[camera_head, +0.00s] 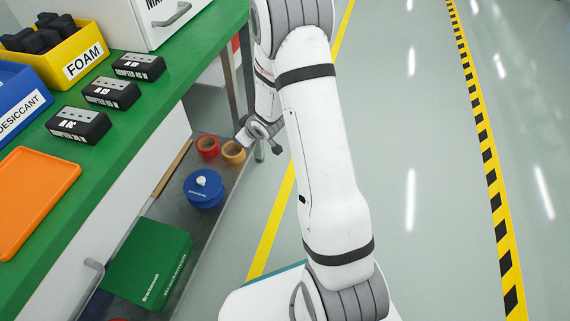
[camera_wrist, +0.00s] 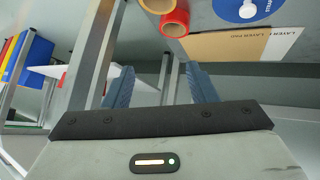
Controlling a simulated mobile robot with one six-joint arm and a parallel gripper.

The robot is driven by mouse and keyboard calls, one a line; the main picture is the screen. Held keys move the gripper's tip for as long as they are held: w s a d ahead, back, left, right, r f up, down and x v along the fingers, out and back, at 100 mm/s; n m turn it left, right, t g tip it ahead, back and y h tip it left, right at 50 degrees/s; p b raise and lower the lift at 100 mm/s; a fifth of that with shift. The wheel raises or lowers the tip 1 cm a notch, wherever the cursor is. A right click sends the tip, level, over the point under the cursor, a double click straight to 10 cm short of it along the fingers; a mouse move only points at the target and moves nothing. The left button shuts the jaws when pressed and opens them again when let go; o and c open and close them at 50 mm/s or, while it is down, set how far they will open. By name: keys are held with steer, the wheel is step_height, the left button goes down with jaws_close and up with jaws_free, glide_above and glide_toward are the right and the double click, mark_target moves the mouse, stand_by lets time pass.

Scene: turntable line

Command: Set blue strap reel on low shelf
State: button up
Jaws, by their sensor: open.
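The blue strap reel (camera_head: 205,190), a round drum with a white centre on top, sits on the grey low shelf (camera_head: 168,208) under the green bench. In the wrist view, part of the blue strap reel (camera_wrist: 246,11) shows at the top right, cut off by the frame edge. My gripper (camera_head: 261,143) is beside the far end of the shelf, close to the tape rolls and apart from the reel. In the wrist view, my gripper (camera_wrist: 160,86) has its two blue fingers spread with nothing between them.
A red tape roll (camera_head: 207,147) and an orange one (camera_head: 233,152) stand on the shelf. A cardboard layer pad (camera_wrist: 235,44) lies near the reel. A green box (camera_head: 148,262) occupies the shelf's near part. A bench leg (camera_head: 231,85) stands close to my gripper. The aisle floor at right is clear.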

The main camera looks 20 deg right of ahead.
steer(key=s+d+r+m+g+h, duration=0.3)
steer(key=s+r+m+g+h, duration=0.15)
steer(key=s+r, duration=1.35)
steer(key=s+a+r+m+g+y, duration=0.1)
steer(key=s+r+m+g+y, duration=0.1)
steer(key=s, duration=1.2)
steer(key=shift+a+r+m+g, duration=0.2)
steer(key=shift+m+g, duration=0.15)
step_height(320, 180, up, 38)
steer(key=t+p, duration=0.1)
steer(key=p, duration=3.4)
steer(key=shift+s+r+t, duration=0.15)
steer(key=shift+s+t, duration=0.05)
steer(key=shift+t, duration=0.1)
